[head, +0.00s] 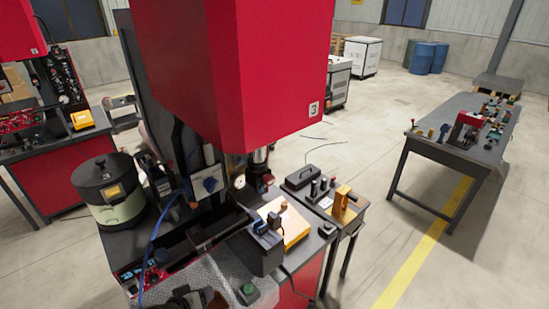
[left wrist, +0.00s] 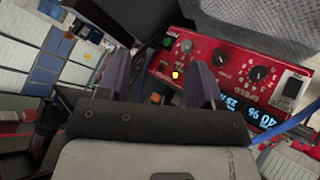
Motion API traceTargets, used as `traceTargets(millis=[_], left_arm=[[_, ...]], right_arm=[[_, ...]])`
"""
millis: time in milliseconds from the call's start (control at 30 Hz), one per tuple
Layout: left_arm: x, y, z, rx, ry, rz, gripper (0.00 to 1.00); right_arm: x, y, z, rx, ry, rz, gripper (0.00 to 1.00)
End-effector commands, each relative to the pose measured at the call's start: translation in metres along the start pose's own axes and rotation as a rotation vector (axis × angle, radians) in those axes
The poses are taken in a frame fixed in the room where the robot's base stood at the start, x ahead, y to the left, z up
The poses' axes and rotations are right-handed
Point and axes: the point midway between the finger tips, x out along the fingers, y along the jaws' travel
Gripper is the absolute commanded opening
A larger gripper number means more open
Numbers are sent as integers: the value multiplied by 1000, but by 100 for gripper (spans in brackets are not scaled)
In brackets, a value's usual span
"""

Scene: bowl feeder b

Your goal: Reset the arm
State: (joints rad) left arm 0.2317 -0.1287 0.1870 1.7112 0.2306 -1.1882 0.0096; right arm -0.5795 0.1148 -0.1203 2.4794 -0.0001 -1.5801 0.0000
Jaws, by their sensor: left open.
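My left gripper (left wrist: 163,78) shows in the left wrist view with its two dark fingers spread apart and nothing between them. I cannot tell whether the fingers touch the panel. In the head view the red control panel (head: 133,287) sits at the front left of the machine bench. A dark shape at the bottom edge there may be part of my arm, but it is cut off. My right gripper shows in neither view.
A red machine (head: 265,70) towers over the bench. A round lidded pot (head: 112,190) stands at its left, and an orange plate (head: 285,222) lies right of centre. A side table (head: 450,155) with small parts stands at the right. The floor between is mostly clear.

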Motion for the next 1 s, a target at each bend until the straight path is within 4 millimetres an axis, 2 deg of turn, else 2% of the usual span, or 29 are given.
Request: traceTargets(millis=[33, 167, 300, 400, 500, 600, 700, 867, 1000], left_arm=[[-30, 2, 1, 61, -34, -39, 60], [-104, 7, 20, 189, -115, -145, 60], [-188, 18, 47, 310, -125, -226, 60], [-236, 29, 73, 382, -135, -230, 60], [-262, 30, 109, 420, -215, -220, 60], [-276, 22, 145, 436, -320, -225, 60], [-289, 14, 170, 437, -394, -236, 60], [-302, 8, 192, 430, -458, -242, 60], [-301, 4, 203, 426, -476, -243, 60]], right_arm=[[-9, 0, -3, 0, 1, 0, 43], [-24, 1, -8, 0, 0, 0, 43], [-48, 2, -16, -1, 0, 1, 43], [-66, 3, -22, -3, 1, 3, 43], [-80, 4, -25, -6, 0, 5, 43], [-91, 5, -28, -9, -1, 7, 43], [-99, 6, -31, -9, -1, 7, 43], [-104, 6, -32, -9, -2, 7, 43], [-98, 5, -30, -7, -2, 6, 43]])
